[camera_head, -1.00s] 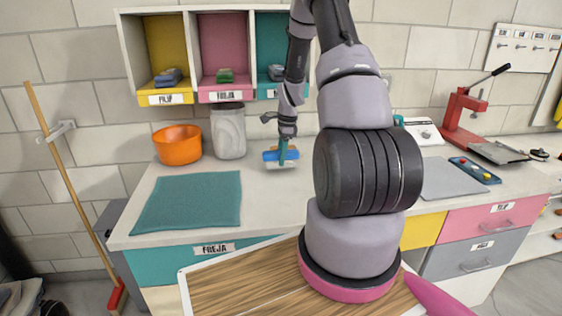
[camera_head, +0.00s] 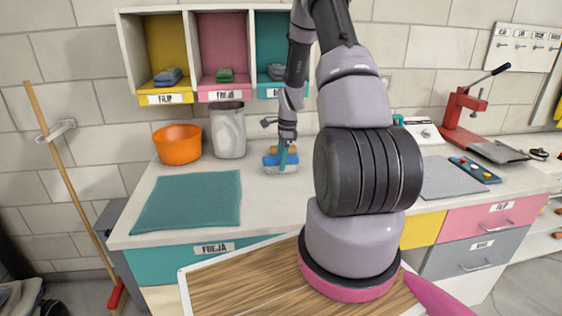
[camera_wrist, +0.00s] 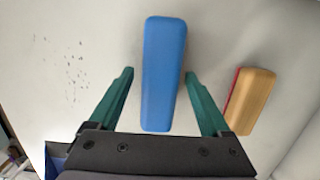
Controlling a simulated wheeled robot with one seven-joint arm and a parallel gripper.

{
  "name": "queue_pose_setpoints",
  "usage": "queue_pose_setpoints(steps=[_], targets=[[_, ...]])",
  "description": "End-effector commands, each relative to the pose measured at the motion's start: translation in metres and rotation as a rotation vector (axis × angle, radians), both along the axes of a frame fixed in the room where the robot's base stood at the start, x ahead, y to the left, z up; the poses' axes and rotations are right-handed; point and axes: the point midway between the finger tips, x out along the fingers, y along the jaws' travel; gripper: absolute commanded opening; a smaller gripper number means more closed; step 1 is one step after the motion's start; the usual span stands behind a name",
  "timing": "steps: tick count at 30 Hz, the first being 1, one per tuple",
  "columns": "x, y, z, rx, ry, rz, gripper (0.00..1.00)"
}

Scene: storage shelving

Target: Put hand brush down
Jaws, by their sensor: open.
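The hand brush, a blue block-shaped piece (camera_wrist: 163,75), lies on the pale counter in the wrist view. It also shows in the head view (camera_head: 281,159), with a pale lower part. My gripper (camera_wrist: 158,78) is open, one teal finger on each side of the blue brush, with a gap visible on the left and a very narrow one on the right. In the head view my gripper (camera_head: 284,152) is low over the counter at the brush.
A wooden-topped block with a red side (camera_wrist: 250,100) lies close to the right of the brush. A grey container (camera_head: 228,130) and an orange bowl (camera_head: 178,144) stand to the left. A teal mat (camera_head: 190,202) lies at front left. Shelving cubbies (camera_head: 222,50) hang above.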

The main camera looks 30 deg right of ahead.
Motion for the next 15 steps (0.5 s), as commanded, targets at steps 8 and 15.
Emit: queue_pose_setpoints(steps=[8,15], targets=[[-0.001,-0.008,0.053,-0.004,-0.005,0.001,0.82],[-0.003,-0.015,0.098,-0.002,-0.004,-0.001,0.82]])
